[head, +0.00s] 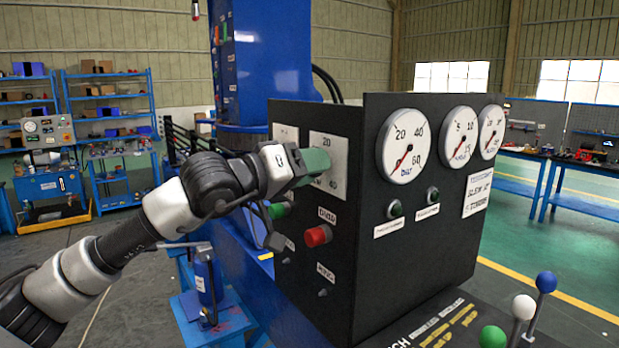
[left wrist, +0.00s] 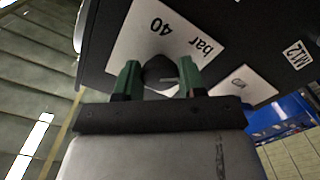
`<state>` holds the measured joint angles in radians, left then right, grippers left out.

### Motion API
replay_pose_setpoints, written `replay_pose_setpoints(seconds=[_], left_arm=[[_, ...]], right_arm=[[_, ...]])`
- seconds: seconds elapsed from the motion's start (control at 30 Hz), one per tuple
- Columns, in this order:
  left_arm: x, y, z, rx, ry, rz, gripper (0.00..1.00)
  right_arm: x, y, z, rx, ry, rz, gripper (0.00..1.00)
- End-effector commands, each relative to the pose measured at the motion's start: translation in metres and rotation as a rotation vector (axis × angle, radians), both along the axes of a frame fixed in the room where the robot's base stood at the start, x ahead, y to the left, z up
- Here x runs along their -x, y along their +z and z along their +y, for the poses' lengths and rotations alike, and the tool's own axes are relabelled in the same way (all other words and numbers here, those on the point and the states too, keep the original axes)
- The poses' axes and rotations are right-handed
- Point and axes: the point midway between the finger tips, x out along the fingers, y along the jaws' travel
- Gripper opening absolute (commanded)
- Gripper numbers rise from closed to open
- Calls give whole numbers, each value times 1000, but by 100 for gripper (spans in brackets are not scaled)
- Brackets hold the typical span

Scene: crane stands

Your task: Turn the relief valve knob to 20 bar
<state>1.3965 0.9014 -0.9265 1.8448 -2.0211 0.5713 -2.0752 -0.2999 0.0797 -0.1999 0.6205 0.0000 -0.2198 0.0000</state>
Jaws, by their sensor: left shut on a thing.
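The relief valve knob is a dark round knob (left wrist: 159,70) on a white scale plate (left wrist: 190,28), marked "40" and "bar" in the left wrist view. My left gripper (left wrist: 160,78) is shut on it, one green finger on either side. A thin pale mark shows on the knob, but I cannot tell which value it points to. In the head view the gripper (head: 312,163) hides the knob. The scale plate (head: 329,145) there shows "20" at its top. The bar gauge (head: 404,143) has its needle pointing down-left, near the low end. My right gripper is not in view.
The black control box (head: 375,255) carries a red button (head: 318,236) below my gripper and a green one (head: 278,210) to its left. Two more gauges (head: 459,137) (head: 491,132) sit on the front. Ball-topped levers (head: 524,306) stand at the lower right.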

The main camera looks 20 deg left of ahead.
Motion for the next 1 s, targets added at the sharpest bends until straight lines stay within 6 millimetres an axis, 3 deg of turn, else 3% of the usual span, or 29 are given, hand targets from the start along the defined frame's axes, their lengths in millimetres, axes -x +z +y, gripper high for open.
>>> replay_pose_setpoints(seconds=[0.03,0.4,1.0], left_arm=[[0,-6,0,29,-1,18,16],[0,-6,0,295,-1,226,16],[0,-3,0,743,1,577,16]], right_arm=[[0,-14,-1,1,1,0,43],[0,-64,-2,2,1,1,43],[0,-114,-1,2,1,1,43]])
